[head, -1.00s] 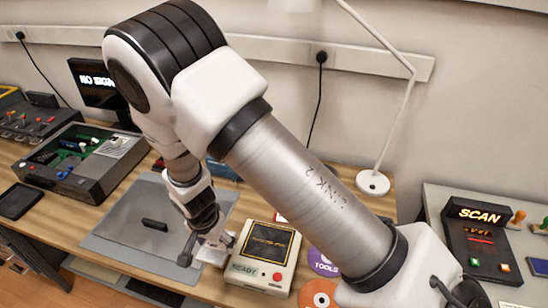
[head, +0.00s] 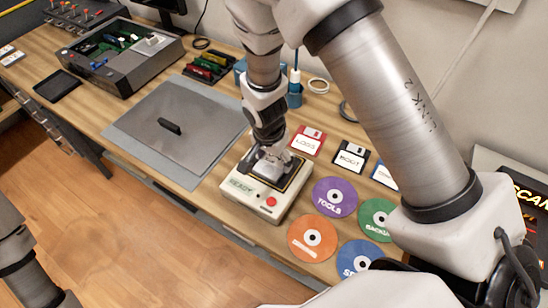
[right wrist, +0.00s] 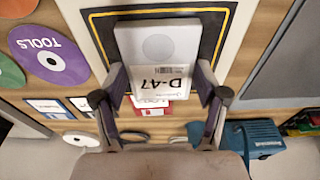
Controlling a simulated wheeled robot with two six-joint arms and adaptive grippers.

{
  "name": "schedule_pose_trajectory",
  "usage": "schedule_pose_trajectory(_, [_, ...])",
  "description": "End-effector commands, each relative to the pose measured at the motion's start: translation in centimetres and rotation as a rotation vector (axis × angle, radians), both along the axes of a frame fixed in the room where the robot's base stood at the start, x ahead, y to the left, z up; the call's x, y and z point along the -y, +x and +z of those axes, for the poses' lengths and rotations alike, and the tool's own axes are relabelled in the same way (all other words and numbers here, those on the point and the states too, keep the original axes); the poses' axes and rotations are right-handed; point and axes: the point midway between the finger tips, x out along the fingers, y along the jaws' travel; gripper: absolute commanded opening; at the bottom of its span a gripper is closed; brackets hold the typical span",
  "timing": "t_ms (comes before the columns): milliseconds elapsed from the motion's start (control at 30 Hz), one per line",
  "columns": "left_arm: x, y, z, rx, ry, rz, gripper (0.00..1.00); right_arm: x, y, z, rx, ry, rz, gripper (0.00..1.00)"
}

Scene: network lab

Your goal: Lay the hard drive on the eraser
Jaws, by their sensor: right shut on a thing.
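The eraser (head: 238,187) is a cream box with a READY display, a red button and a black pad outlined in yellow. It stands near the table's front edge in the head view; its pad (right wrist: 213,25) fills the top of the right wrist view. My right gripper (head: 272,156) is over the pad, shut on the hard drive (head: 267,170). My left gripper is out of view.
Discs, including the purple TOOLS disc (head: 335,197) and an orange disc (head: 312,239), lie right of the eraser. Floppy disks (head: 307,141) lie behind it. An opened device (head: 115,60) stands farther left.

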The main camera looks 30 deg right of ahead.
Motion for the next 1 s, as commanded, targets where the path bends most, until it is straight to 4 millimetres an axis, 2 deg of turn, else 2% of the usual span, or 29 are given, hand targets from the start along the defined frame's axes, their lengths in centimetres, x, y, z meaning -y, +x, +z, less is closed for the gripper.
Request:
schedule_pose_trajectory(67, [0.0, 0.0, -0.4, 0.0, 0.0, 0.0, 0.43, 0.0, 0.0, -0.4, 0.0, 0.0, 0.0, 0.23])
schedule_pose_trajectory(100, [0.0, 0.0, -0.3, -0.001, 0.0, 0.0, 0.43, 0.0, 0.0, -0.3, 0.0, 0.0, 0.0, 0.83])
schedule_pose_trajectory(133, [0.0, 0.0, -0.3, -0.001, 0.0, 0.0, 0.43, 0.0, 0.0, -0.2, 0.0, 0.0, 0.0, 0.94])
schedule_pose_trajectory(167, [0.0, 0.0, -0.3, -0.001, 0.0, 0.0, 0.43, 0.0, 0.0, -0.2, 0.0, 0.0, 0.0, 0.97])
schedule_pose_trajectory(467, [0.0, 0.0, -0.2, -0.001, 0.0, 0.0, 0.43, 0.0, 0.0, -0.2, 0.0, 0.0, 0.001, 0.97])
schedule_pose_trajectory(567, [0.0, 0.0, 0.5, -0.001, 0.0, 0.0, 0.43, 0.0, 0.0, 0.5, 0.0, 0.0, 0.001, 0.97])
schedule_pose_trajectory(700, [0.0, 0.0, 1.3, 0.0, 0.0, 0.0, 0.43, -0.3, -0.1, 3.0, 0.003, -0.002, 0.0, 0.97])
schedule_pose_trajectory(1000, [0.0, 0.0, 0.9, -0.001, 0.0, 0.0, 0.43, -1.3, -0.7, 10.0, 0.004, -0.001, 0.001, 0.97])
